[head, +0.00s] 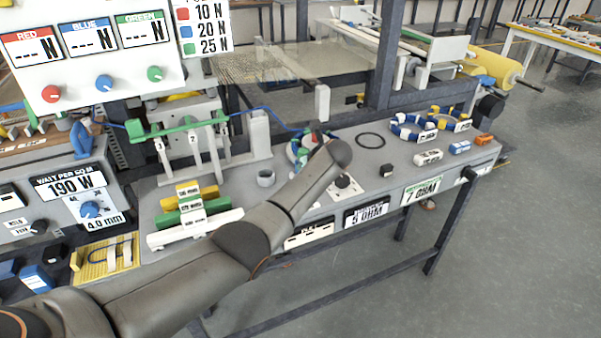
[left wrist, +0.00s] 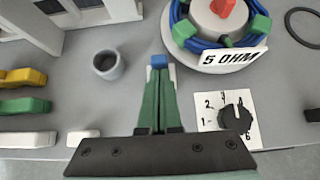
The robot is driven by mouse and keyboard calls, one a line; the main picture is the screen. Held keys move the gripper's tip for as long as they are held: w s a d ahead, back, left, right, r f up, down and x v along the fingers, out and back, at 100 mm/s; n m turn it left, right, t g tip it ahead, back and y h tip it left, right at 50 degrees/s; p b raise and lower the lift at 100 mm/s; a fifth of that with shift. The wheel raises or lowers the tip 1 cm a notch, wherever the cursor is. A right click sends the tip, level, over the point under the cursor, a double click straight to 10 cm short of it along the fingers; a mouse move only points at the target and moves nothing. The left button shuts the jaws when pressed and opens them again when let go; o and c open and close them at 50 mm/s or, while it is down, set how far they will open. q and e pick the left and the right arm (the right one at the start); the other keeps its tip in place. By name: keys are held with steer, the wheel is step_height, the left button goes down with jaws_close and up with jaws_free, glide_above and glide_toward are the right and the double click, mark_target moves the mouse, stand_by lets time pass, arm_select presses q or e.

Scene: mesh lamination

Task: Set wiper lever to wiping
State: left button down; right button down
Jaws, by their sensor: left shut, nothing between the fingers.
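I cannot tell for sure which part is the wiper lever. A red pointed knob (left wrist: 223,8) sits on a round blue coil unit labelled 5 OHM (left wrist: 230,57). Right of my fingers is a black dial (left wrist: 236,118) on a white numbered plate; the dial also shows in the head view (head: 345,186). My left gripper (left wrist: 159,64) is shut and empty above the grey bench. My forearm hides it in the head view. My right gripper is out of view.
A grey cup (left wrist: 108,65) stands left of my fingers. Green, yellow and white bars (head: 190,210) lie further left. A black ring (head: 370,140) and several blue, white and yellow parts (head: 412,127) lie on the bench to the right. Bare bench surface lies between them.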

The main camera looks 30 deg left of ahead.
arm_select(q)
steer(key=shift+w+a+r+h, duration=0.1)
steer(key=shift+w+r+h, duration=0.05)
steer(key=shift+r+h, duration=0.15)
steer(key=shift+f+g, duration=0.15)
steer(key=shift+g, duration=0.15)
steer(key=shift+w+a, duration=0.15)
steer(key=shift+a, duration=0.05)
steer(key=shift+w+a, duration=0.6)
steer(key=shift+a, duration=0.1)
steer(key=shift+a+r, duration=0.1)
steer(key=shift+r, duration=0.15)
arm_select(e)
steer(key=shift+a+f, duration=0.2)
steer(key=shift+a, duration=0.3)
arm_select(q)
steer(key=shift+w+a+r, duration=0.1)
steer(key=shift+a+r, duration=0.05)
steer(key=shift+r, duration=0.05)
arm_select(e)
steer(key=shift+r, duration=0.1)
